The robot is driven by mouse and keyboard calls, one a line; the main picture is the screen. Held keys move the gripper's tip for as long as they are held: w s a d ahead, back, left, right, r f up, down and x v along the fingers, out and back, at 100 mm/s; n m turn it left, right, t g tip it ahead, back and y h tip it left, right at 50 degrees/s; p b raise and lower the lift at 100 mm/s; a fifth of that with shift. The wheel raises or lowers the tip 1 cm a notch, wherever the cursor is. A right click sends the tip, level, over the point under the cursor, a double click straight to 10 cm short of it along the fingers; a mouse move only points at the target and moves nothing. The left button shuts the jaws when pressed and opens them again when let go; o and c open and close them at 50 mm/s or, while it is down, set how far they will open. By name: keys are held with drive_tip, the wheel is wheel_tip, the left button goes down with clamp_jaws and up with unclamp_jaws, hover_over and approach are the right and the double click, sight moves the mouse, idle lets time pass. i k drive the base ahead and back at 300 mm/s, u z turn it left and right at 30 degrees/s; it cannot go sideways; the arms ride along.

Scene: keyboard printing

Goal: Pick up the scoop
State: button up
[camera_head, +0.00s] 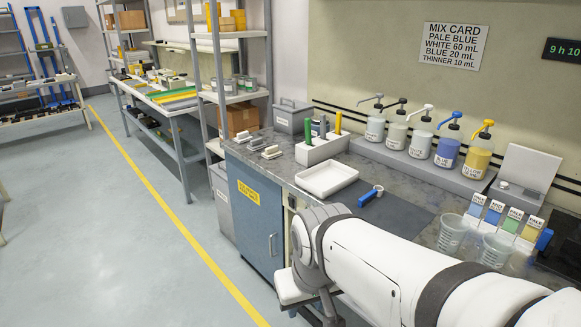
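I cannot pick out a scoop for certain. A small tool with a blue handle (368,197) and a pale round end lies on the dark mat on the bench, right of a white tray; it is too small to tell whether it is the scoop. My white arm crosses the lower right of the view and hides part of the bench front. My gripper's fingertips cannot be made out in this view.
An empty white tray (326,179) sits on the bench (282,164). Pump bottles (446,146) stand on a grey ledge behind. Clear cups (452,233) and several coloured cards (494,212) are at the right. The dark mat (401,214) is mostly bare. Open floor lies left.

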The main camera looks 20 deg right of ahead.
sight(371, 196)
drive_tip(key=z, duration=0.2)
drive_tip(key=i, duration=1.45)
drive_tip(key=z, duration=0.85)
drive_tip(key=k, duration=0.8)
drive_tip(key=z, duration=0.15)
drive_tip(key=i, duration=0.9)
drive_tip(key=u, duration=0.1)
